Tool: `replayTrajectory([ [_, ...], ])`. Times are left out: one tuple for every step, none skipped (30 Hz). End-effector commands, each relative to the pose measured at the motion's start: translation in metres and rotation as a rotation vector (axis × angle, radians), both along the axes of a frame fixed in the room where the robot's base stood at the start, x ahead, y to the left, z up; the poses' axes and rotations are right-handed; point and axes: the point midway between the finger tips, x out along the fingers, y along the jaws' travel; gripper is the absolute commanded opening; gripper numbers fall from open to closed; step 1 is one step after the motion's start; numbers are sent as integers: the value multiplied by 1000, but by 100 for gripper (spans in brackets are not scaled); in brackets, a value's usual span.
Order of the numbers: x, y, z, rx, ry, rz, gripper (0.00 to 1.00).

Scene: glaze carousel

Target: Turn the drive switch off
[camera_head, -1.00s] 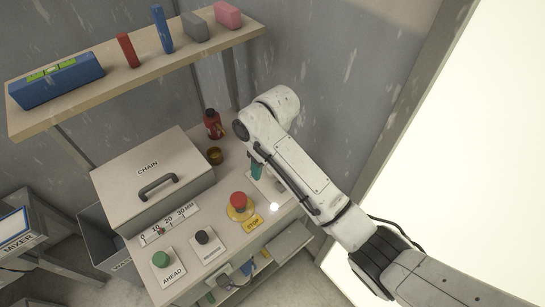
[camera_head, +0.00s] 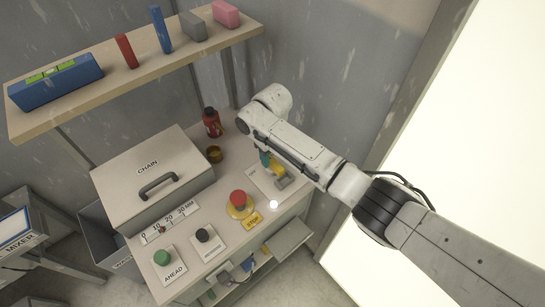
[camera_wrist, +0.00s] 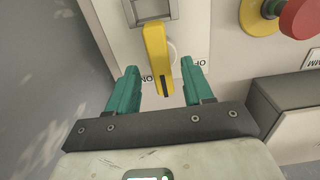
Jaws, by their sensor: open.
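The drive switch has a yellow lever (camera_wrist: 157,50) on a pale plate (camera_wrist: 118,48) in the wrist view. Upside-down lettering reads ON left of the lever and OFF to its right; the lever's end lies close beside the ON lettering. My gripper (camera_wrist: 160,67) is open, its teal fingers on either side of the lever's free end, with a gap showing at each side. In the head view the lever (camera_head: 277,168) shows only in part below my wrist, and a teal finger (camera_head: 265,158) stands beside it.
A red STOP button (camera_head: 238,198) on a yellow base is close to the switch plate. A black knob (camera_head: 202,235), a green AHEAD button (camera_head: 161,258) and the CHAIN box (camera_head: 142,165) are further left. A red bottle (camera_head: 211,122) and brown jar (camera_head: 214,154) stand behind.

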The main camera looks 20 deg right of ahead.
Motion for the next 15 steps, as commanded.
replayTrajectory([
  [0, 0, -6, -1, 1, 1, 51],
  [0, 0, -9, -2, 2, 1, 51],
  [0, 0, -12, 0, 0, 1, 51],
  [0, 0, -14, 0, 0, 1, 51],
  [0, 0, -15, -1, 0, 1, 51],
  [0, 0, -17, -1, 0, 1, 51],
  [0, 0, -18, -1, 0, 1, 51],
  [0, 0, -18, -1, -1, 1, 51],
  [0, 0, -19, -1, -1, 1, 51],
  [0, 0, -19, -1, -1, 1, 51],
  [0, 0, -19, 0, -2, 1, 51],
  [0, 0, -19, 0, -2, 1, 51],
  [0, 0, -19, 1, -2, 1, 51],
  [0, 0, -18, 1, -2, 1, 51],
  [0, 0, -18, 1, -2, 1, 51],
])
